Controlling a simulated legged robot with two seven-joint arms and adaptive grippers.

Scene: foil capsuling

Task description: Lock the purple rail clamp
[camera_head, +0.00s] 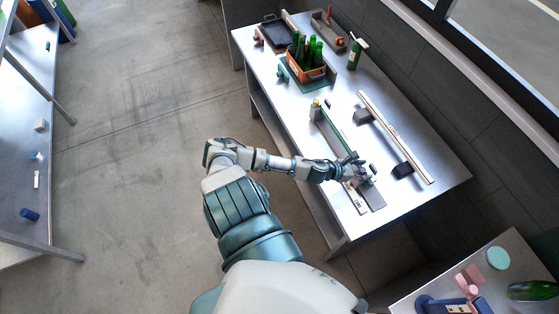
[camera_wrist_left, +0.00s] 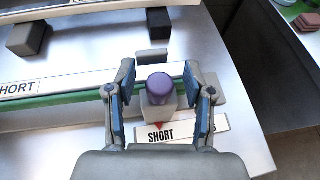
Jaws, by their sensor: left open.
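The purple rail clamp (camera_wrist_left: 159,84) shows in the left wrist view as a round purple knob on a grey block, by the end of a rail with a green strip (camera_wrist_left: 60,99). My left gripper (camera_wrist_left: 159,74) is open, with one blue-padded finger on each side of the knob. I see gaps between the fingers and the knob. In the head view my left gripper (camera_head: 362,171) is over the near right part of the metal bench (camera_head: 425,160) and mostly hides the clamp. My right gripper is not in view.
A second long rail (camera_head: 395,135) on dark blocks lies behind. An orange crate of green bottles (camera_head: 306,75) stands at the bench's far end. Another table (camera_head: 410,300) is at lower right.

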